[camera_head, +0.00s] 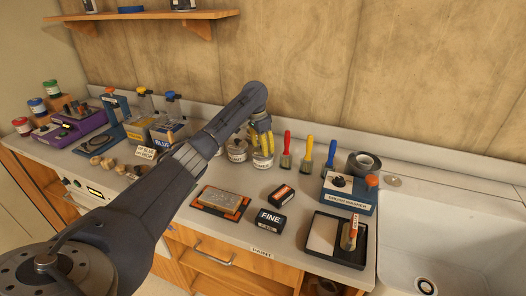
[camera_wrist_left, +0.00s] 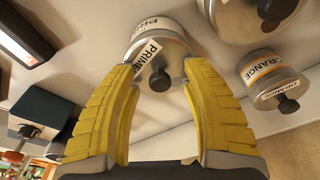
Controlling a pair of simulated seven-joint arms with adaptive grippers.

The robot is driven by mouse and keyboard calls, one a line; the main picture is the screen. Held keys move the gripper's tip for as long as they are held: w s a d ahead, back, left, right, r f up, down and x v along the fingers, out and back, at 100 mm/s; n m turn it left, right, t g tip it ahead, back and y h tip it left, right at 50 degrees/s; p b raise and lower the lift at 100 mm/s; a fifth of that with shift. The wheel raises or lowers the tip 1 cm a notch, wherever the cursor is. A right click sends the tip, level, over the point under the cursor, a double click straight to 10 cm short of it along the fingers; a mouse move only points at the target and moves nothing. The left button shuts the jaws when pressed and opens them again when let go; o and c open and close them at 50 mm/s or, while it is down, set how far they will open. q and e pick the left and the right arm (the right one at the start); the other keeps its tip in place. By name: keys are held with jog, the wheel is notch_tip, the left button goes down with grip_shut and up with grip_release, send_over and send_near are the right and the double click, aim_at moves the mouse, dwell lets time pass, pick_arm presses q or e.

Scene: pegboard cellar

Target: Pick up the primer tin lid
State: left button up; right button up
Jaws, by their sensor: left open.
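The primer tin (camera_wrist_left: 148,33) is in the upper middle of the left wrist view, its label partly cut off. Its pale metal lid (camera_wrist_left: 170,62) carries a round black knob (camera_wrist_left: 161,80). In the head view, the tin (camera_head: 263,162) stands on the worktop under my left gripper (camera_head: 263,150), whose fingers hide part of its lid. My left gripper (camera_wrist_left: 160,72) is open, its yellow fingers spread on either side of the lid knob. I cannot tell whether they touch the lid. My right gripper is in neither view.
Another lidded tin (camera_head: 237,152) stands close to the left. The left wrist view shows an orange-labelled tin (camera_wrist_left: 268,72).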

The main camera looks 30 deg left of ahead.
pick_arm(q)
jog(key=shift+o, duration=0.2)
grip_shut()
dwell(0.4)
